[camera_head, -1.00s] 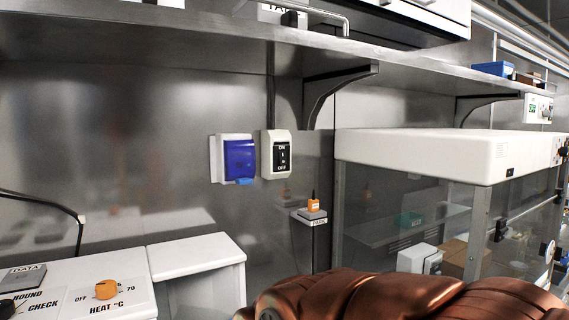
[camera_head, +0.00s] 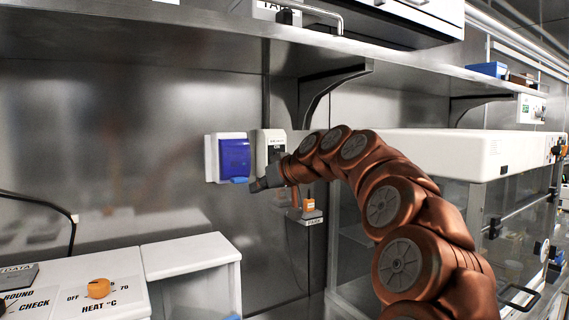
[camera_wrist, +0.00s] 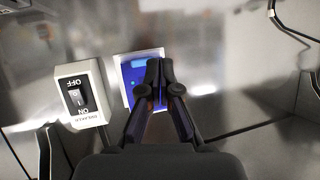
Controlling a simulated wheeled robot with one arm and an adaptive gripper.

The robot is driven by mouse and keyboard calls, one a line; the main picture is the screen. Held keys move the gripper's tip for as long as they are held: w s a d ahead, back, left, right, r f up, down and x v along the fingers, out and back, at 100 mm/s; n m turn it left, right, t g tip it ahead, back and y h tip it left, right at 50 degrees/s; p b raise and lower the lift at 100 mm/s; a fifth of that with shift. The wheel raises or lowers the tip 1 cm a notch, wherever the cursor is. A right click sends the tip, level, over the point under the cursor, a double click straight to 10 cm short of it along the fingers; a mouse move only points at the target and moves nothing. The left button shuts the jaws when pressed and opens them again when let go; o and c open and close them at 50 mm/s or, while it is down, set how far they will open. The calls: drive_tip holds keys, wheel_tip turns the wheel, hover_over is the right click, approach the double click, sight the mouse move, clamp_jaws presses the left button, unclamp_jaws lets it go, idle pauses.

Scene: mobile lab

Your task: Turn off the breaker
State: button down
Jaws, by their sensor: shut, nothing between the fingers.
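The breaker (camera_head: 263,147) is a pale box on the metal wall with a black rocker switch. In the head view my arm hides its lower right part. In the wrist view the breaker (camera_wrist: 82,93) appears upside down at left, with ON, OFF and BREAKER lettering. I cannot tell which way the rocker is set. My gripper (camera_head: 256,186) is in front of the wall, low beside the breaker's bottom edge in the head view. In the wrist view my gripper (camera_wrist: 162,72) is shut and empty, its tips overlapping a blue-covered box, right of the breaker. Contact cannot be told.
The blue-covered box (camera_head: 235,158) is mounted left of the breaker. An orange item (camera_head: 309,204) sits on a small wall shelf below right. A metal shelf (camera_head: 150,45) runs above. A glass-fronted cabinet (camera_head: 440,142) stands at right, and a white panel with an orange knob (camera_head: 98,288) lies lower left.

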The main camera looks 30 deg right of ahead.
drive_tip(key=d+r+t+h, duration=0.1)
drive_tip(key=d+r, duration=0.2)
drive_tip(key=d, duration=0.5)
drive_tip(key=d+r+m+t+h, duration=0.1)
drive_tip(key=d+r+t+h, duration=0.1)
drive_tip(key=d, duration=0.6)
drive_tip(key=shift+s+r+m, duration=0.3)
drive_tip(key=shift+s+r, duration=0.05)
drive_tip(key=shift+r, duration=0.35)
drive_tip(key=w+f+p, duration=0.2)
drive_tip(key=w+p, duration=0.3)
drive_tip(key=w, duration=0.8)
drive_tip(key=shift+w+d+f+p, duration=0.3)
drive_tip(key=shift+w+f+p, duration=0.05)
drive_tip(key=shift+w+p, duration=0.05)
drive_tip(key=shift+f+b, duration=0.1)
drive_tip(key=shift+b, duration=0.2)
